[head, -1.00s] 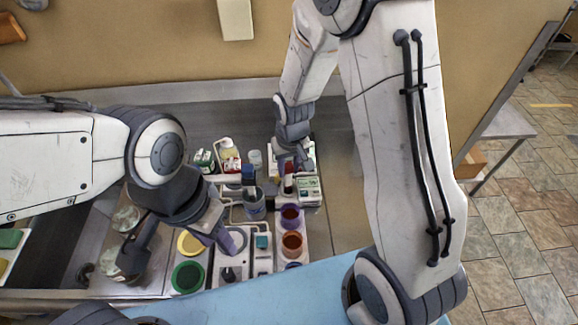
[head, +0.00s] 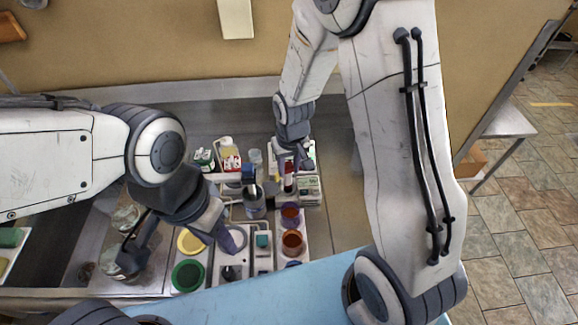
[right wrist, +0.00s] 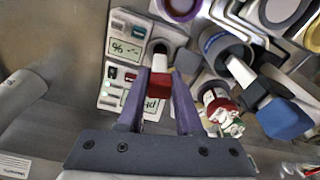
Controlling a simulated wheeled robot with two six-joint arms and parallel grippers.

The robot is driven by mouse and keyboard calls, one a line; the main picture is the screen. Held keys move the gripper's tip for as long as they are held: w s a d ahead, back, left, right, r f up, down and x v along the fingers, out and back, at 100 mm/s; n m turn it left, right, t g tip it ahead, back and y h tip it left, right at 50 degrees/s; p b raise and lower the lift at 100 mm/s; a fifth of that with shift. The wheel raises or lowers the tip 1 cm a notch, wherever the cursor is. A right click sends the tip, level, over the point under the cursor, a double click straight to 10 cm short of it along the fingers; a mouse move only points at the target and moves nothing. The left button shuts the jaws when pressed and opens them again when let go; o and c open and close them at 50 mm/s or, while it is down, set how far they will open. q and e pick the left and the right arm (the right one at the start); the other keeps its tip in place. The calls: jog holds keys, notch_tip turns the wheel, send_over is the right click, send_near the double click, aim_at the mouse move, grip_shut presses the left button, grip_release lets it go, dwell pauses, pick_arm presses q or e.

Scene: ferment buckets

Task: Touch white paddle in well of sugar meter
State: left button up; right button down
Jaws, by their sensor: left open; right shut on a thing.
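My right gripper (right wrist: 160,95) is shut on a red grip with a white paddle (right wrist: 161,64) at its end. In the head view my right gripper (head: 287,172) is over the meters at the back right. The white sugar meter (right wrist: 123,47), with a "%" display, lies beyond the paddle in the right wrist view. Its round dark well (right wrist: 158,46) is just beyond the paddle's white tip. The tip overlaps the near side of the well in this view; I cannot tell whether they touch. My left gripper (head: 226,240) is open, low over the front trays.
A pH meter (right wrist: 150,108) adjoins the sugar meter. A grey bucket (right wrist: 222,48) holds a white-shafted tool with a blue handle (right wrist: 284,117) jutting out. Purple (head: 290,211) and orange (head: 293,243) cups stand in front.

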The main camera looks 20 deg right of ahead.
jog(key=shift+f+b, duration=0.3)
jog(key=shift+f, duration=0.15)
dwell(0.3)
jog(key=shift+r, duration=0.1)
dwell(0.4)
notch_tip(320, 180, up, 6)
jog(key=p, duration=0.5)
jog(key=shift+d, duration=0.1)
dwell(0.6)
